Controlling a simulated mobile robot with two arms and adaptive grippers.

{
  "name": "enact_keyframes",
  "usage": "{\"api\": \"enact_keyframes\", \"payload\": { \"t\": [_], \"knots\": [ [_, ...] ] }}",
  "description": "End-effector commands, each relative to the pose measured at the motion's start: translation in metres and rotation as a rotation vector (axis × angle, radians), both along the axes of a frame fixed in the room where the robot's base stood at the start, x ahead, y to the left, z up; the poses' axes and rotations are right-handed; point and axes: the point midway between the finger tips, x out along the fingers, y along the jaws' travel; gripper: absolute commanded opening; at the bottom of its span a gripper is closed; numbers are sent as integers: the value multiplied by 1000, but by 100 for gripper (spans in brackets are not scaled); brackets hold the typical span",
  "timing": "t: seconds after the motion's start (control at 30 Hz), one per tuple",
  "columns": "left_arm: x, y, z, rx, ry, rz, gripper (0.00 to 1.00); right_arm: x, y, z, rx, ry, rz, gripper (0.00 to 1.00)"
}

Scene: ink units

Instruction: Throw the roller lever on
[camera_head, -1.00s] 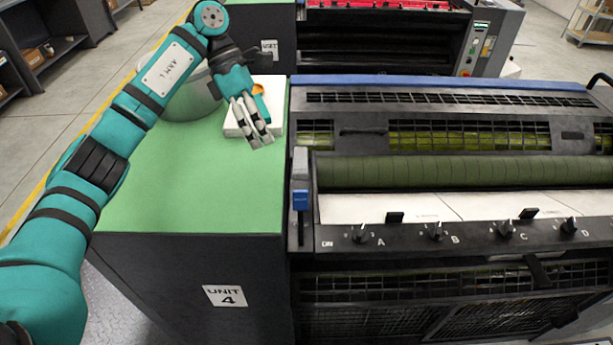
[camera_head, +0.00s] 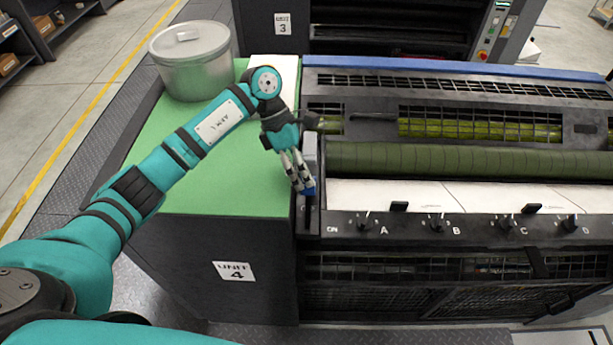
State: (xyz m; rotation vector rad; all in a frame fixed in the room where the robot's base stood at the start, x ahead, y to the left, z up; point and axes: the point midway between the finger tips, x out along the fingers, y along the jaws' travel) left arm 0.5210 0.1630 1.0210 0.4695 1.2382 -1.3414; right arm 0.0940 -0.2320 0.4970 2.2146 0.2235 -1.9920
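My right gripper is out of view.
The green-topped cabinet (camera_head: 230,195) lies under my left arm, with a metal can (camera_head: 192,70) at its back. The dark green roller (camera_head: 460,160) and knobs A to D (camera_head: 437,225) are right of the lever. Unit 3 (camera_head: 380,30) stands behind.

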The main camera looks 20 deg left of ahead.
Motion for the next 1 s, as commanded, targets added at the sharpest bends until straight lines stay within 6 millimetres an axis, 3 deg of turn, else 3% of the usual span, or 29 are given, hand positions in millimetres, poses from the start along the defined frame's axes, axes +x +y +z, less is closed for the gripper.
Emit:
{"api": "enact_keyframes", "payload": {
  "t": [0.2,0.53,0.7,1.0],
  "knots": [
    [-5,-10,-18,0,1,0,21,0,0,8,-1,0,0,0],
    [-5,-11,-21,0,-1,0,21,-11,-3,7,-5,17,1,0],
    [-5,-11,-21,0,-1,0,0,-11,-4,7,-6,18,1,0],
    [-5,-11,-21,0,-1,0,0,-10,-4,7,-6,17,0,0]
  ]
}}
